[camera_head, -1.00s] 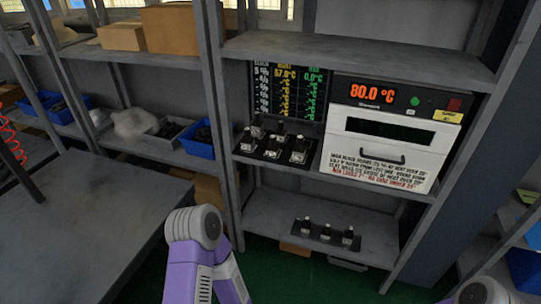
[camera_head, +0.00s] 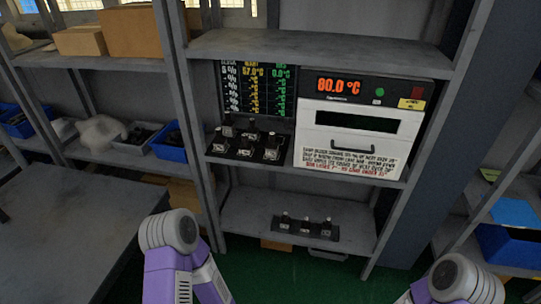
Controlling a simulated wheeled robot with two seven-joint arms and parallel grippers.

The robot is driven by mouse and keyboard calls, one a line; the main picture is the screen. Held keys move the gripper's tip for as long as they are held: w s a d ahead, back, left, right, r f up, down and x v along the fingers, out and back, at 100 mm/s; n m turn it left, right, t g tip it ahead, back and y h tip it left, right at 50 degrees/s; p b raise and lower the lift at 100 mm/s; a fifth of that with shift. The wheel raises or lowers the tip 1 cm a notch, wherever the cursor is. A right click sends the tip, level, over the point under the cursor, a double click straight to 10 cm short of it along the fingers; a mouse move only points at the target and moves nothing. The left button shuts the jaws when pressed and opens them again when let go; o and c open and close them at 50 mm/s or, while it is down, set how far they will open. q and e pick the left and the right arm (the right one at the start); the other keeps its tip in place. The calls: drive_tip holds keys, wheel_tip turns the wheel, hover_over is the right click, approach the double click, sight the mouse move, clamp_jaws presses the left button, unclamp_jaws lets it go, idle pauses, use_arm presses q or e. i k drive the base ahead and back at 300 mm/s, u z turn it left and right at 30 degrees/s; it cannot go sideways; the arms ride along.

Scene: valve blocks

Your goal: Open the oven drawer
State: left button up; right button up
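The oven (camera_head: 372,92) stands on the middle shelf, with a black top panel reading 80.0 °C in red. Its white drawer front (camera_head: 400,149) has a dark window and a black handle (camera_head: 352,149) below it. The drawer looks shut. Purple and grey links of my two arms show at the bottom of the view, left of centre and at the lower right. Neither gripper shows, and nothing of mine is near the handle.
A black tray of valve blocks (camera_head: 246,146) sits left of the oven, below a dark readout screen (camera_head: 257,90). Another row of valve blocks (camera_head: 306,228) is on the lower shelf. A grey table (camera_head: 70,235) is at left; blue bins (camera_head: 510,245) are at right.

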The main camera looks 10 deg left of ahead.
sight(357, 160)
drive_tip(key=u, duration=0.4)
drive_tip(key=k, duration=0.5)
drive_tip(key=u, duration=0.9)
drive_tip(key=i, duration=1.6)
drive_tip(key=z, duration=1)
